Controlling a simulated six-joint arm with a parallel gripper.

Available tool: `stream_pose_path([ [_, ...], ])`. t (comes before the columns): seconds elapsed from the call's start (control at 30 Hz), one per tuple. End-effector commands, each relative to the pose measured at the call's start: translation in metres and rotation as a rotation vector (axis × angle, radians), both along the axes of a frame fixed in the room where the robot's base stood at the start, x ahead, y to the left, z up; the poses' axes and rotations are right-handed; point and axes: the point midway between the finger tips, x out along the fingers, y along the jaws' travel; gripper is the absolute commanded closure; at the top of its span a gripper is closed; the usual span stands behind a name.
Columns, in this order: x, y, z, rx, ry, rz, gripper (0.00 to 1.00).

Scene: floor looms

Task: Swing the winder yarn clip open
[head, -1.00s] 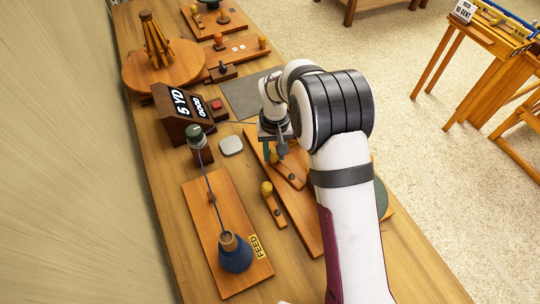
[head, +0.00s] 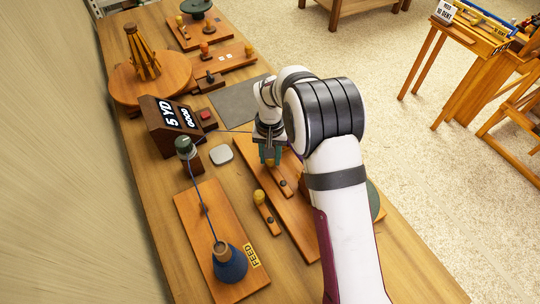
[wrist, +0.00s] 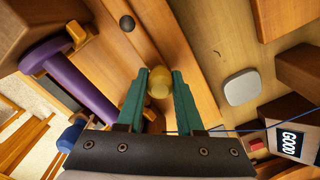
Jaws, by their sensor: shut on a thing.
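The winder yarn clip (head: 283,187) is a short wooden lever with a dark pivot, lying on the long wooden board right of the feed board. Its dark pivot (wrist: 127,23) also shows in the wrist view. My gripper (head: 270,160) is at the clip's far end, and its teal fingers mostly hide that end in the head view. In the wrist view, my gripper (wrist: 160,83) is shut on the clip's yellow knob (wrist: 160,85), with a finger on either side. A purple spool (wrist: 65,80) lies left of the fingers. My arm hides part of the winder board.
The feed board (head: 205,225) holds a blue yarn cone (head: 229,265). Blue yarn (wrist: 230,130) runs past the fingers.

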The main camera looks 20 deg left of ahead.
Motion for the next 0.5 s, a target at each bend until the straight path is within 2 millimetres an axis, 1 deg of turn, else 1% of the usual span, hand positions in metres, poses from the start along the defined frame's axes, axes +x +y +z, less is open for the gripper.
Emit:
stream_pose_path([
  [0.07, 0.0022, -0.0012, 0.0005, 0.000, -0.005, -0.001, 1.00],
  [0.1, 0.0022, -0.0013, 0.0005, 0.000, -0.005, -0.001, 0.61],
  [0.23, 0.0018, -0.0012, 0.0003, 0.000, -0.004, -0.001, 0.37],
  [0.27, 0.0017, -0.0011, 0.0003, 0.000, -0.004, 0.000, 0.34],
  [0.5, 0.0009, -0.0008, 0.0003, -0.001, -0.002, 0.000, 0.34],
])
